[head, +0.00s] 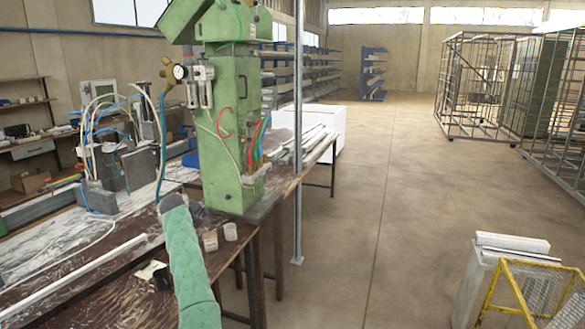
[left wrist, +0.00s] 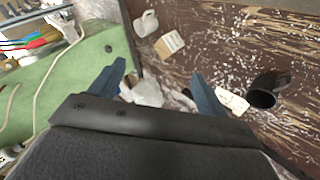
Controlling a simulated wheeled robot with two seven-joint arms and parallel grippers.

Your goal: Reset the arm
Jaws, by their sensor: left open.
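My left arm, in a green padded sleeve (head: 190,265), reaches up over the near workbench in the head view. Its gripper tip is hard to make out there. In the left wrist view my left gripper (left wrist: 157,70) is open, its two blue fingers spread wide with nothing held between them. It hangs above the worn brown bench top, beside the green machine (left wrist: 62,92). Crumpled clear-white material (left wrist: 148,90) shows beyond the fingers. My right gripper is in neither view.
The green machine column (head: 232,130) stands close by on the bench. A white cup (head: 230,231), a beige block (head: 210,240) and a black elbow pipe (left wrist: 268,90) lie near the gripper. A grey post (head: 298,130) stands beside the bench.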

